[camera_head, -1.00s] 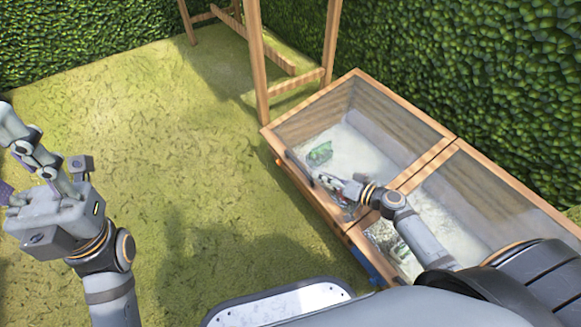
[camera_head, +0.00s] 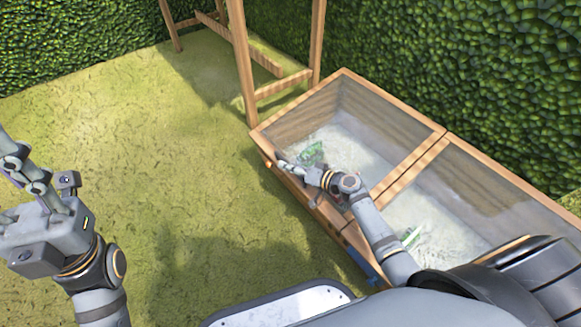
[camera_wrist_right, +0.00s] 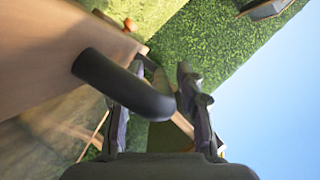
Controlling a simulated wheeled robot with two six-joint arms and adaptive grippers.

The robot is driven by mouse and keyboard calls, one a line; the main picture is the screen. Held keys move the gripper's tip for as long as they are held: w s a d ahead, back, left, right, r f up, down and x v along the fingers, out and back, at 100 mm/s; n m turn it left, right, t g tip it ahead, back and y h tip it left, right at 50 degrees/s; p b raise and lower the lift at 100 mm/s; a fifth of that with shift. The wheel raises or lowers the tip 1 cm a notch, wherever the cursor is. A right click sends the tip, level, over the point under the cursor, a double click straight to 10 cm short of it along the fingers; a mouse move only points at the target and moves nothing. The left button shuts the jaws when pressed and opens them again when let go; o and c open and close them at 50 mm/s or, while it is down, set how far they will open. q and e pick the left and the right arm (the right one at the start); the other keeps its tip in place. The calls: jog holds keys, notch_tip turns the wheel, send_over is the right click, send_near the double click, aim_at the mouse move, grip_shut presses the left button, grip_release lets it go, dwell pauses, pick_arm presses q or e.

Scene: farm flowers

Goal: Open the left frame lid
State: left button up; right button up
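The left frame lid (camera_head: 436,134) is a glazed, wood-edged lid on the far-left half of a wooden cold frame, and it looks closed. Its black curved handle (camera_wrist_right: 125,85) stands out from the wood in the right wrist view. My right gripper (camera_head: 283,165) is at the lid's front edge, by the handle. In the wrist view its dark fingers (camera_wrist_right: 160,108) are apart, with the handle's end reaching between them. I cannot tell whether they touch it. My left gripper (camera_head: 18,165) is raised over the grass at the left edge, away from the frame; its fingertips are unclear.
The right frame lid (camera_head: 437,150) adjoins on the near side and looks closed. Green plants (camera_head: 312,153) show under the glass. A wooden post stand (camera_head: 239,60) rises by the frame's far-left corner. A hedge (camera_head: 470,60) stands close behind. Open grass (camera_head: 150,150) lies to the left.

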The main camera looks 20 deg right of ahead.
grip_shut()
